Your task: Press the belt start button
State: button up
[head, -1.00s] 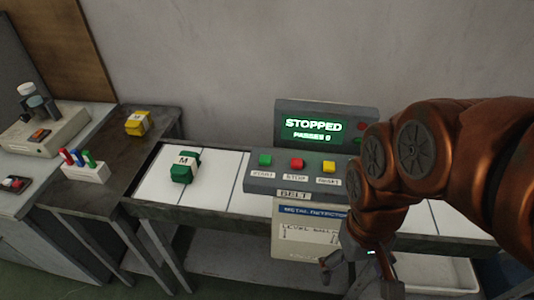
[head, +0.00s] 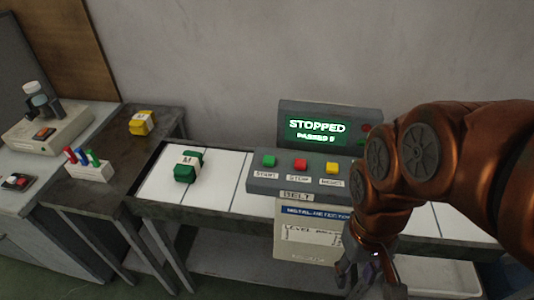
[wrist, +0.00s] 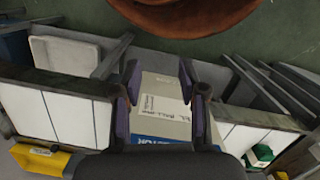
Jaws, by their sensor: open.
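The green start button (head: 268,160) sits at the left of the grey belt control panel (head: 256,185), with a START label below it. A red stop button (head: 300,165) and a yellow button (head: 332,168) are to its right. The screen (head: 318,128) above reads STOPPED. My gripper (head: 362,278) hangs below and to the right of the panel, apart from the buttons. In the wrist view my gripper (wrist: 160,85) is open and empty, pointing at the metal detector box (wrist: 163,110). The buttons do not show in the wrist view.
A green M bundle (head: 188,166) lies on the white belt (head: 216,185) left of the panel. A yellow bundle (head: 141,123) and a pen holder (head: 90,172) stand on the dark side table (head: 125,155). My arm covers the belt's right part.

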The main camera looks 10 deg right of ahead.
aim_at(269, 161)
jog(key=z, duration=0.6)
jog(key=k, duration=1)
jog(key=u, duration=2.4)
